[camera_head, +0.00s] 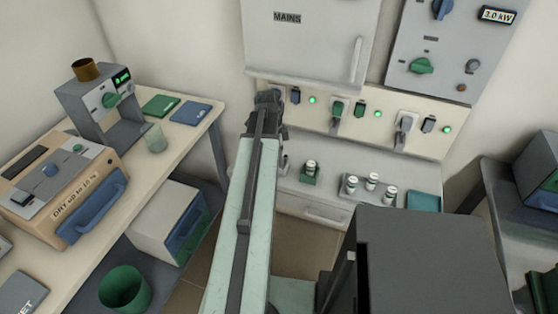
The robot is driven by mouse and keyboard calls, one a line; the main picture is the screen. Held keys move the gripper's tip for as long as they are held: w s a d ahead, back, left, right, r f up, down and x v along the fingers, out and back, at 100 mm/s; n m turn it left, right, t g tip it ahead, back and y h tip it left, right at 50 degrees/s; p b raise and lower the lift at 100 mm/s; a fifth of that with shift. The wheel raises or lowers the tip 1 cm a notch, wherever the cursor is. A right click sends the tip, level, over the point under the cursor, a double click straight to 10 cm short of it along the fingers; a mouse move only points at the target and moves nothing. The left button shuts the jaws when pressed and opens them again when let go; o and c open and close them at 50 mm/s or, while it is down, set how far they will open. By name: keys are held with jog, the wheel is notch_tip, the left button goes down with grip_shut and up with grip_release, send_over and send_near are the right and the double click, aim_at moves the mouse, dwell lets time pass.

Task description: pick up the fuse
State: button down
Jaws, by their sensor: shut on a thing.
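My arm reaches up the middle of the picture to the back counter, and its dark wrist hides much of what is behind it. My gripper (283,153) hangs below the wrist, beside the arm's right edge, and is shut on the fuse. Little of the held fuse can be made out. Another pale fuse with a dark cap (311,167) stands in a small green holder (310,180) to the right. A grey tray (362,198) further right holds several upright white fuses (372,181).
A MAINS cabinet (305,45) and a strip of sockets, switches and plugs (403,132) are behind the counter (330,196). A teal pad (423,201) lies at its right. A green bin (124,289) stands below.

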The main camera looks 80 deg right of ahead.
jog(key=shift+r, duration=0.1)
notch_tip(320, 180, up, 10)
jog(key=p, duration=1)
jog(key=shift+s, duration=0.1)
